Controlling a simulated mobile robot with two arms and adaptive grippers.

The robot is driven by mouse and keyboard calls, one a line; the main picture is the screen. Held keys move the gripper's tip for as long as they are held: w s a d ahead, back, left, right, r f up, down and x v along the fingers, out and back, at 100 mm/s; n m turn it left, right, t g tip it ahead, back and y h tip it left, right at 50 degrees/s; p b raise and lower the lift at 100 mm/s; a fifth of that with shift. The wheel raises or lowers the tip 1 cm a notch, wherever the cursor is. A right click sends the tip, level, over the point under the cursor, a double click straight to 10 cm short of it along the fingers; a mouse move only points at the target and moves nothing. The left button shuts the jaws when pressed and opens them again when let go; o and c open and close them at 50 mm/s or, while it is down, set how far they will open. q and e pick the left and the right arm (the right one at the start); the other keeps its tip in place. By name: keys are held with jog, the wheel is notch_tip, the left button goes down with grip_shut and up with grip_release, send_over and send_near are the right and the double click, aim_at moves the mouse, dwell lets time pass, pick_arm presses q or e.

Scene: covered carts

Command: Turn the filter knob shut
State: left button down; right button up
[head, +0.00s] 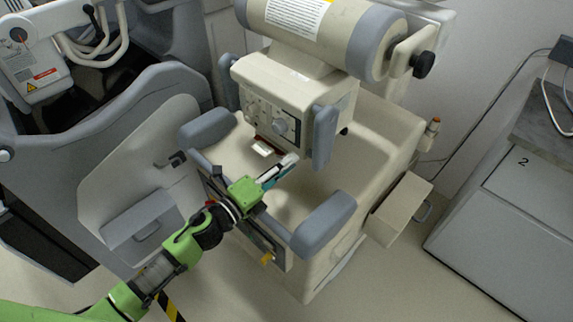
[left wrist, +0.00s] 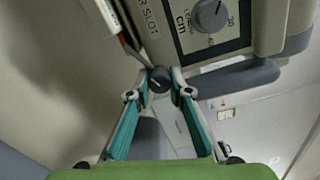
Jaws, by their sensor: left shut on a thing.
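My left gripper (head: 290,161) reaches up to the front of the cream machine head (head: 290,85). In the left wrist view my left gripper (left wrist: 160,82) has its teal-sided fingers closed at their tips on a small dark round knob (left wrist: 158,75), which appears to be the filter knob. A dark red-edged slot piece with a pale plate (head: 262,148) shows beside the gripper in the head view. The knob is hidden there by the fingertips. My right gripper is not in view.
A larger grey dial (left wrist: 209,15) marked in cm sits right of the knob. Grey padded handles (head: 324,138) flank the machine head. A grey bumper (head: 325,222) lies right of my arm. A grey cart (head: 120,120) stands at left, a cabinet (head: 510,215) at right.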

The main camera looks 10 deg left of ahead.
pick_arm(q)
jog(key=shift+f, duration=0.1)
jog(key=c, duration=1.8)
grip_release()
jog(key=v, duration=1.2)
